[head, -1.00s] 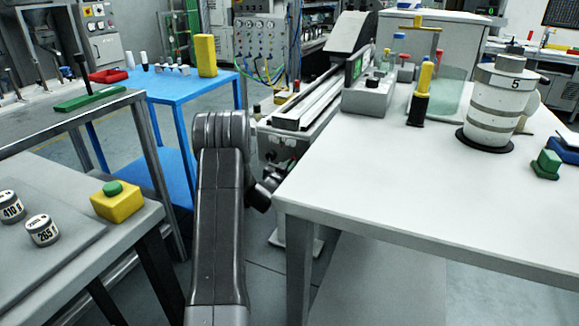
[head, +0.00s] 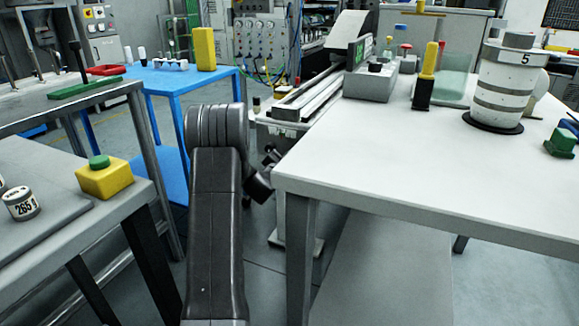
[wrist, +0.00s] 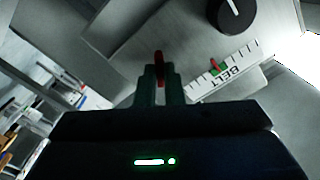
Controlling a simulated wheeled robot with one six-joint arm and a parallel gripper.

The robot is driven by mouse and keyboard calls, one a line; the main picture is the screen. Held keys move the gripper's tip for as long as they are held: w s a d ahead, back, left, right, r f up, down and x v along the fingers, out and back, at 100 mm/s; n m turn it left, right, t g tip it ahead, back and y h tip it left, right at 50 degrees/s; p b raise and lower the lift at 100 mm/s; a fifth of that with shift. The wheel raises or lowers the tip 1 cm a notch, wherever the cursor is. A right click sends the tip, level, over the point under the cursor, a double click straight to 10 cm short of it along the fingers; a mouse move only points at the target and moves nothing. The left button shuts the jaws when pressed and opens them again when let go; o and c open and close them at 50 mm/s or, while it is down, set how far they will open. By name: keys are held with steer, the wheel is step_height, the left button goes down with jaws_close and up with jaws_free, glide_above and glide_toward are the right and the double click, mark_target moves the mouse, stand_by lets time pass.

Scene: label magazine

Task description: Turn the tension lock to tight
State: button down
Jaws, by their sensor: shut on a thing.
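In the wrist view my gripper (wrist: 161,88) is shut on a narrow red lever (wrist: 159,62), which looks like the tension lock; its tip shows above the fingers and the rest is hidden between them. A white scale strip marked BELT (wrist: 235,72) lies to the right of the fingers, with a small red and green pointer (wrist: 217,66) at it. In the head view my arm reaches toward the end of the long grey machine (head: 290,115), beside the white table; the fingers and lever cannot be made out there.
A black knob (wrist: 237,15) with a white line sits above the scale in the wrist view. The white table (head: 400,170) stands close on the right of my arm. A grey bench with a yellow block (head: 104,178) and a blue table (head: 170,85) stand left.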

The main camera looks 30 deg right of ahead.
steer(key=m+b, duration=0.5)
steer(key=m, duration=0.3)
steer(key=shift+m, duration=0.4)
stand_by(0.4)
steer(key=c, duration=1.5)
jaws_free()
steer(key=shift+c, duration=0.2)
steer(key=shift+s+a, duration=0.1)
steer(key=p+v, duration=0.2)
steer(key=v, duration=1.1)
steer(key=shift+a, duration=0.25)
